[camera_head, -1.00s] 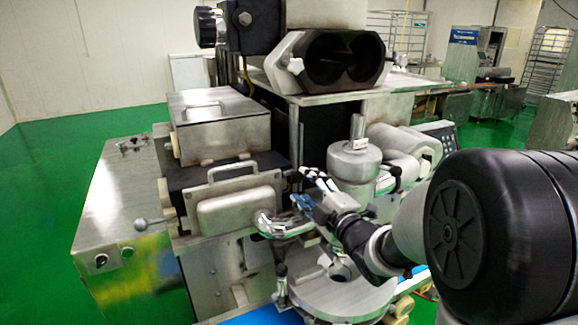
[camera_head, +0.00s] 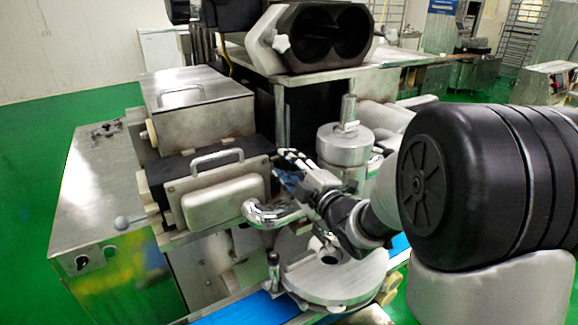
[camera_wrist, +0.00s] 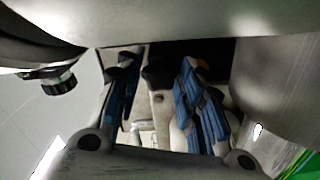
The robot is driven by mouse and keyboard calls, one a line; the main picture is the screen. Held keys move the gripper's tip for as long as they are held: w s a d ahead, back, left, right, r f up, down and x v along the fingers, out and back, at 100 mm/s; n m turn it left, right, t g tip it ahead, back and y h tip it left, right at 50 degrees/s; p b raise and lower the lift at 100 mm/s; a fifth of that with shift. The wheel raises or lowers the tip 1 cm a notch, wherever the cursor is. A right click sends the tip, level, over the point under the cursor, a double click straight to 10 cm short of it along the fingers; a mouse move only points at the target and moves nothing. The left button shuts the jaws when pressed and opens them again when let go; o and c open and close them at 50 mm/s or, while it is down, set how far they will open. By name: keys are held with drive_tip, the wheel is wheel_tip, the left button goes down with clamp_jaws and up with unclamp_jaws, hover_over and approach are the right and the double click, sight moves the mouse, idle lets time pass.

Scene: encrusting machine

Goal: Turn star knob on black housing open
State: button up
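A lower black housing (camera_head: 172,168) has a metal cover with a handle. My gripper (camera_head: 288,165) is beside this housing's right side, above the curved chrome pipe (camera_head: 272,214), far below the star knob. In the wrist view my gripper (camera_wrist: 160,95) is open, its blue-padded fingers apart. A dark rounded part (camera_wrist: 158,74) shows beyond them; I cannot tell whether it is a knob. Contact is not visible.
A metal cylinder (camera_head: 345,146) stands close to the right of my gripper. A round metal disc (camera_head: 335,280) and a blue belt (camera_head: 232,312) lie below. Green floor is open at far left.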

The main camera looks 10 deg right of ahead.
drive_tip(key=c, duration=0.6)
drive_tip(key=m+b, duration=0.1)
drive_tip(key=m, duration=0.2)
drive_tip(key=shift+m+b, duration=0.3)
drive_tip(key=m, duration=0.3)
drive_tip(key=shift+m, duration=0.3)
drive_tip(key=m, duration=0.5)
drive_tip(key=shift+r, duration=0.1)
drive_tip(key=m+p, duration=0.1)
drive_tip(key=m, duration=0.4)
